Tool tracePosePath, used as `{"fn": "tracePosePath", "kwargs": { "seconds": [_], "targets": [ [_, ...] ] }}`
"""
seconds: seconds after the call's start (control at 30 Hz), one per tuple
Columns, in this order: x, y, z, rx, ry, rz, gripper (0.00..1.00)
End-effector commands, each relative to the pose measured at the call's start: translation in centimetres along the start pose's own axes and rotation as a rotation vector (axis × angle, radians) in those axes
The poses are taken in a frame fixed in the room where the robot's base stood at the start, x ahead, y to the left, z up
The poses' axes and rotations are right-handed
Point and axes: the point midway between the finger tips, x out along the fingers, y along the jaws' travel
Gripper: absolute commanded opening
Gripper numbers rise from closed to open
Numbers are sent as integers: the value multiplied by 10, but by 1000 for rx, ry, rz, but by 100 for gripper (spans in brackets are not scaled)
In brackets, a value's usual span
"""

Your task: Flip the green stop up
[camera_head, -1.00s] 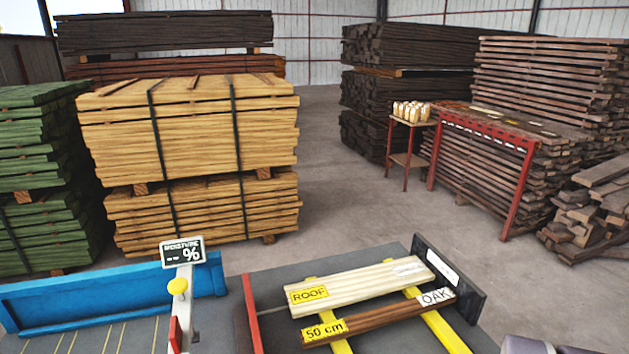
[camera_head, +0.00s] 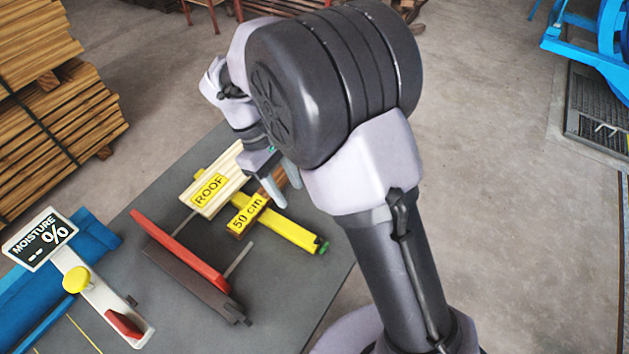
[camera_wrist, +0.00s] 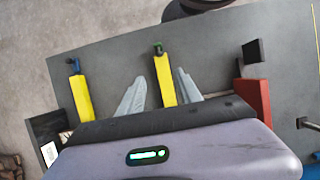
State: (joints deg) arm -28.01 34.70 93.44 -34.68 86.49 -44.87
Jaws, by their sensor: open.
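The green stop (camera_head: 323,247) is a small piece at the near end of a yellow rail (camera_head: 300,235) on the grey table. In the wrist view, the green stop (camera_wrist: 158,47) sits at the top end of the right yellow rail (camera_wrist: 165,80). It is too small to tell whether it lies flat or stands up. My gripper (camera_head: 279,184) is open and empty, near the boards in the head view. In the wrist view, my gripper (camera_wrist: 160,92) has its fingers apart on either side of the right rail, below the stop in the picture.
A second yellow rail (camera_wrist: 80,95) has a bluish end piece. Boards marked ROOF (camera_head: 208,190) and 50 cm (camera_head: 248,212) lie across the rail. A red plate (camera_head: 180,248), a dark bar (camera_head: 190,284) and a moisture sign (camera_head: 40,238) are at left. The table's front is bare.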

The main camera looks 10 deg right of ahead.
Motion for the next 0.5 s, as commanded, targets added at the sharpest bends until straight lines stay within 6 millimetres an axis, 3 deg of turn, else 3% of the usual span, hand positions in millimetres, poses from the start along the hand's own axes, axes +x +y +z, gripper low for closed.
{"fn": "tracePosePath", "kwargs": {
  "seconds": [0.5],
  "targets": [
    [142, 0, -1, 1, -3, -3, 42]
  ]
}}
